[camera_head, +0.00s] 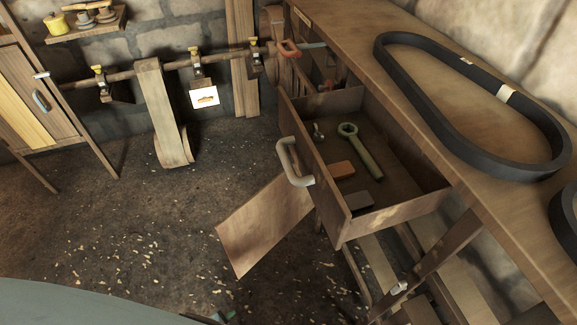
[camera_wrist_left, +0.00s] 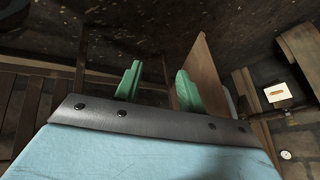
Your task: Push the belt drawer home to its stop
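The belt drawer (camera_head: 395,215) is a wooden box pulled well out from under the workbench in the head view. Its front carries a pale curved handle (camera_head: 295,163). Inside lie a green ring wrench, an orange block, a dark block and a small metal part. My left gripper (camera_wrist_left: 158,85) has its two green fingers apart with nothing between them in the left wrist view. Only a small green tip shows at the bottom edge of the head view, well below the drawer front and apart from it. My right gripper is not in view.
A black belt (camera_head: 440,115) lies on the workbench top (camera_head: 400,30) above the drawer. A tilted wooden board (camera_head: 262,225) is below the handle. A wall rail (camera_head: 125,74) with clamps and a cabinet (camera_head: 30,100) stand at the back left. The floor left of the drawer is mostly open.

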